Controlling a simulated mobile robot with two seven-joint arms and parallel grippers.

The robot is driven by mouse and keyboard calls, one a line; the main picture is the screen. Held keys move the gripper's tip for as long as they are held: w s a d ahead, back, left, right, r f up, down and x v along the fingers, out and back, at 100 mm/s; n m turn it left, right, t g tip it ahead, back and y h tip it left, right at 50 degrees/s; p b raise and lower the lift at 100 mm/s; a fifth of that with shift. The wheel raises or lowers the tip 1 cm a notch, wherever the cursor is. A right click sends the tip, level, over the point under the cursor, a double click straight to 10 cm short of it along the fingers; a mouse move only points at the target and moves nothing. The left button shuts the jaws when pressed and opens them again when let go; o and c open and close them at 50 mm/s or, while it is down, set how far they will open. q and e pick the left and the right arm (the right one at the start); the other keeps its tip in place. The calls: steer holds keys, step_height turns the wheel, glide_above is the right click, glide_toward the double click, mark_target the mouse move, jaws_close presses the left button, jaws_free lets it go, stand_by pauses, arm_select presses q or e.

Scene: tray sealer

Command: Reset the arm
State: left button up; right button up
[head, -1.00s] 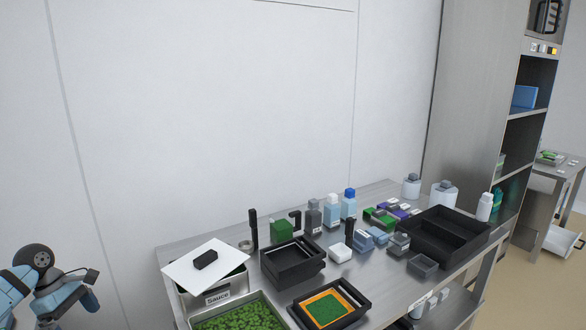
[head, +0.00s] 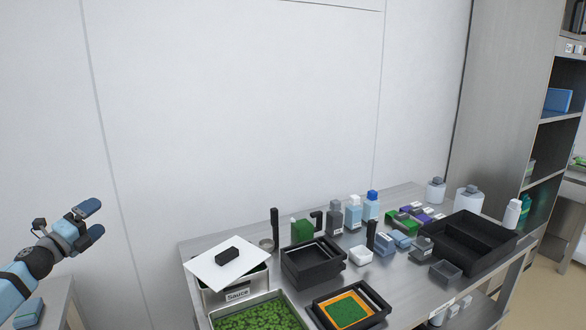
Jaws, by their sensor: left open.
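My left gripper (head: 94,221) is at the left of the head view, in front of the white wall. Its blue fingers are parted and empty, and it points right. It is apart from the steel table (head: 200,245) and everything on it. My right gripper is outside the head view.
The table bears a sauce bin (head: 237,293) under a white lid (head: 205,266), a bin of green bits (head: 258,316), black trays (head: 312,263), bottles (head: 353,212) and a large black crate (head: 470,240). A steel side stand (head: 57,293) is at lower left. A steel cabinet (head: 505,90) stands at right.

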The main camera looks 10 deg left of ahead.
arm_select(q)
steer(key=s+a+f+n+g+y, duration=0.1)
steer(key=a+f+n+g+y, duration=0.6)
steer(key=n, duration=1.3)
steer(key=s+d+f+m+h, duration=0.1)
steer(key=s+d+f, duration=0.3)
steer(key=d+f, duration=0.5)
steer(key=s+d+f, duration=0.4)
steer(key=d+f, duration=0.6)
steer(key=s+d+f+h, duration=0.2)
steer(key=s+d+f, duration=0.2)
steer(key=s+d, duration=0.4)
steer(key=s+d+f+h, duration=0.25)
steer(key=s+d, duration=0.25)
steer(key=d, duration=0.6)
steer(key=s+d+r+n+g+h+p, duration=0.1)
steer(key=s+d+r+n+g, duration=0.15)
steer(key=s+d, duration=1)
step_height(320, 180, up, 15)
steer(key=a+p, duration=0.1)
steer(key=p, duration=2)
steer(key=shift+t, duration=0.45)
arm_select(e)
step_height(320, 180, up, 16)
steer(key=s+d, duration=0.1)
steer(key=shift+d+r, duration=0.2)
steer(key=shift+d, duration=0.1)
